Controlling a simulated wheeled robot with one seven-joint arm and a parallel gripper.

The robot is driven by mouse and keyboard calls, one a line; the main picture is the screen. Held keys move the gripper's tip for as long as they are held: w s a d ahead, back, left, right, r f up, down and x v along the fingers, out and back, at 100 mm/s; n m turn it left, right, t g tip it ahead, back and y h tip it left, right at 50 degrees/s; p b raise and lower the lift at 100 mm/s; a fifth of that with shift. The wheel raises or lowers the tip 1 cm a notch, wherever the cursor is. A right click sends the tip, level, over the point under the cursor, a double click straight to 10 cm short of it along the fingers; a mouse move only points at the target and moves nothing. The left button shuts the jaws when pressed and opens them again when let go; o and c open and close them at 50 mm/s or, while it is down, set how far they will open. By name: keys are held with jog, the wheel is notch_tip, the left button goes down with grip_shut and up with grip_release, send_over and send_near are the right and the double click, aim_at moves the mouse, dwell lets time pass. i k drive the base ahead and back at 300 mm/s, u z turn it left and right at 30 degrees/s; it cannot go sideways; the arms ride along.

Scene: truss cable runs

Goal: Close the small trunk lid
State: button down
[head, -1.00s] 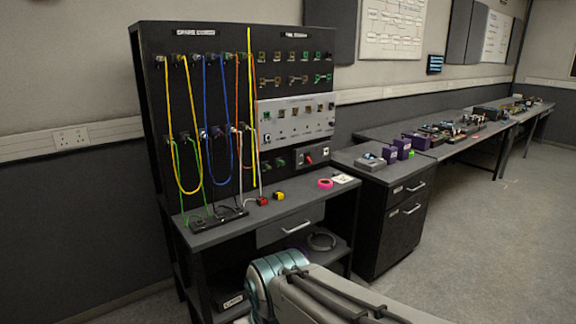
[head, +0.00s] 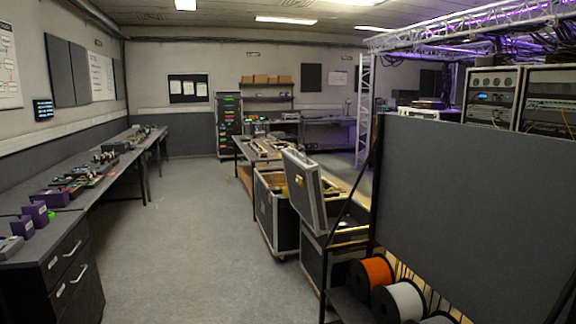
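A black trunk (head: 312,262) with light metal edges stands mid-picture, right of the open floor. A dark panel-like lid (head: 300,192) with light metal edging is raised above it, tilted and open. A second black trunk (head: 277,222) stands just behind and left, its top seeming open. I cannot tell for certain which trunk the lid belongs to. The near trunk's right side is partly hidden by a dark frame. My gripper is not in view.
A large grey panel (head: 478,215) on a black frame blocks the right foreground, with an orange cable spool (head: 373,270) and a white one (head: 400,300) below. A long bench (head: 85,165) and drawer cabinet (head: 60,270) line the left. The floor (head: 190,235) between is clear.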

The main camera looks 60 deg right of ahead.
aim_at(306, 196)
jog(key=z, duration=2.1)
jog(key=i, duration=3)
jog(key=u, duration=1)
